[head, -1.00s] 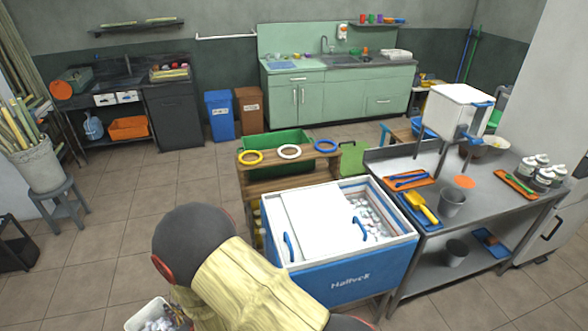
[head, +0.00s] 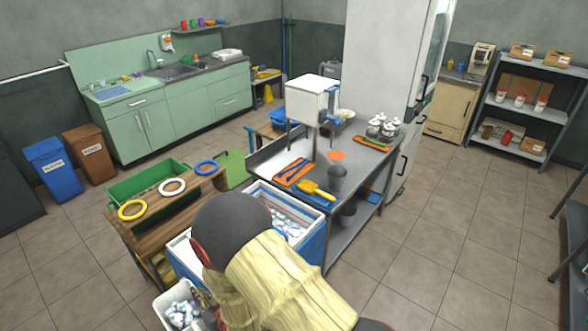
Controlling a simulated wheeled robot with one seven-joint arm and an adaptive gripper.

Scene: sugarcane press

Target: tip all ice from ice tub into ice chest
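The ice tub (head: 162,300) is a white tub with pale ice (head: 183,313) in it, at the bottom left of the head view. My gripper (head: 208,312) is at the tub's right side, mostly hidden behind my arm, so I cannot tell whether its fingers are open or shut. The ice chest (head: 312,248) is a blue and white box right of the tub. Its right part is open and shows ice (head: 286,224) inside. Its white lid (head: 183,246) covers the left part. My arm hides the middle and front of the chest.
A wooden stand (head: 165,212) with three rings adjoins the chest at the left. The floor (head: 440,250) at the right is clear.

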